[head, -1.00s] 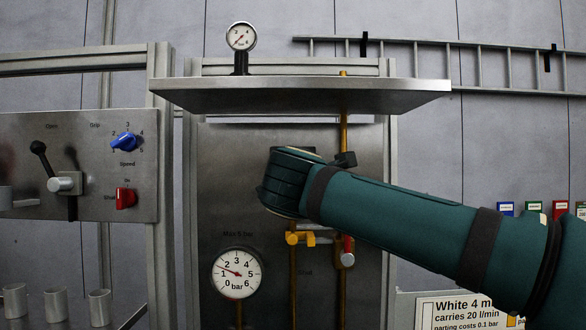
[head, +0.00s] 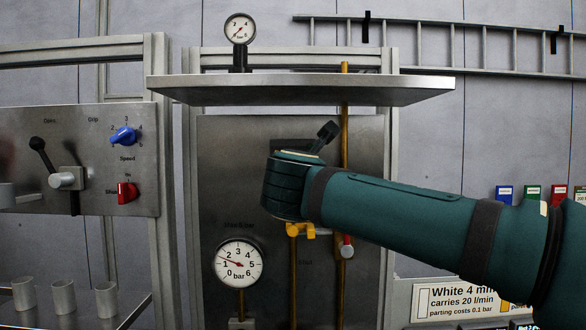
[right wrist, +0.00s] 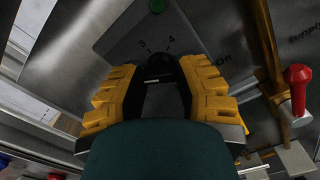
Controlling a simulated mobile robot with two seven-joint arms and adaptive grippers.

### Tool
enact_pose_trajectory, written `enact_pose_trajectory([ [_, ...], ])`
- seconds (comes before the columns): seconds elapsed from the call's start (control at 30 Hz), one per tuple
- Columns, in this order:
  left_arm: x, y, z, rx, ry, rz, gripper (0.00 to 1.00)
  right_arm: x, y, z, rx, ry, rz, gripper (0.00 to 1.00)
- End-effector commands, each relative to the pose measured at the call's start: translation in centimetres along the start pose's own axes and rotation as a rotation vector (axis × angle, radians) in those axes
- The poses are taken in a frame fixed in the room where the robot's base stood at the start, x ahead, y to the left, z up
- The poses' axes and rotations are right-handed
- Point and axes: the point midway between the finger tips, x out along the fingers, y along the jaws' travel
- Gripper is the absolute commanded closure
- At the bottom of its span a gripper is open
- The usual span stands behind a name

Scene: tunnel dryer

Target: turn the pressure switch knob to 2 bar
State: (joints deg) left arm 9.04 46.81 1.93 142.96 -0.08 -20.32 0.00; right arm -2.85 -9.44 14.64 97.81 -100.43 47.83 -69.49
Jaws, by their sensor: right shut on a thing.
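In the right wrist view a dark knob (right wrist: 158,60) sits between the black fingertips of my right gripper (right wrist: 158,76). The numbers 3 and 4 show on the grey plate just beyond it; its pointer and the number 2 cannot be made out. The gripper is shut on the knob. In the head view my teal right wrist covers the knob and fingers. A large round gauge (head: 238,262) below has its needle between 1 and 2 bar. My left gripper is in neither view.
A metal shelf (head: 300,88) juts out above my wrist. A brass pipe (head: 345,110) and a red-handled valve (right wrist: 298,78) are close to my gripper. A small gauge (head: 239,28) stands on the shelf.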

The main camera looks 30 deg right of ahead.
Motion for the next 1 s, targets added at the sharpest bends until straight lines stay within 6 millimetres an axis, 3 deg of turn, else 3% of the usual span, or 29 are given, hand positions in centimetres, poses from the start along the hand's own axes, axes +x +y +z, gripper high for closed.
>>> enact_pose_trajectory([
  [0.37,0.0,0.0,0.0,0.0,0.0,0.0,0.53,0.0,0.0,0.0,-0.003,0.0,0.0,1.0],
  [0.4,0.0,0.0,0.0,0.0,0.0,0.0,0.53,0.0,0.0,0.0,-0.003,0.0,0.0,0.52],
  [0.47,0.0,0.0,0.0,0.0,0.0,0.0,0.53,0.0,0.0,0.0,-0.003,0.0,0.0,0.36],
  [0.8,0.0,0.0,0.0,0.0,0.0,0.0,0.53,-0.2,0.0,0.0,-0.002,0.0,0.0,0.36],
  [1.0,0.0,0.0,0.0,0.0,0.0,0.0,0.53,-2.6,0.0,0.1,-0.001,0.0,0.003,0.36],
])
